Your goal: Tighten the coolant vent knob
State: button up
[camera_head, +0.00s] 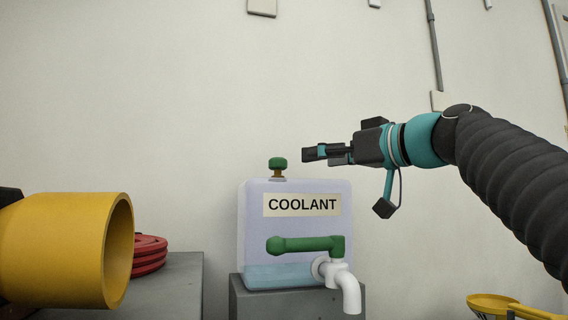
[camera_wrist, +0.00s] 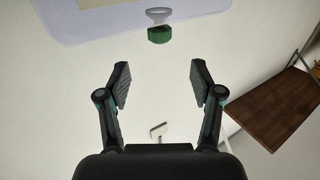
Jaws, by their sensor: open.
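The coolant tank (camera_head: 252,225) is a pale translucent box with a COOLANT label, standing on a grey block. Its green vent knob (camera_head: 278,163) sits on a short brownish stem on top of the tank. In the wrist view the vent knob (camera_wrist: 160,35) appears at the top centre, beyond the fingertips, with the tank (camera_wrist: 70,25) behind it. My gripper (camera_head: 312,153) is level, a little above and to the right of the knob, pointing left. Its two fingers (camera_wrist: 158,82) are spread wide, with nothing between them. The gripper and the knob are apart.
A green lever (camera_head: 305,244) and a white spout (camera_head: 347,288) are on the tank's front. A yellow cylinder (camera_head: 65,250) and a red coil (camera_head: 150,254) are at left. A brown wooden board (camera_wrist: 275,105) shows at the right of the wrist view.

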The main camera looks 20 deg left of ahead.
aim_at(284, 163)
jog(key=p+x, duration=0.3)
jog(key=x, duration=0.8)
jog(key=shift+w+a, duration=0.1)
jog(key=shift+a, duration=0.15)
jog(key=shift+c, duration=0.3)
jog(key=c, duration=1.1)
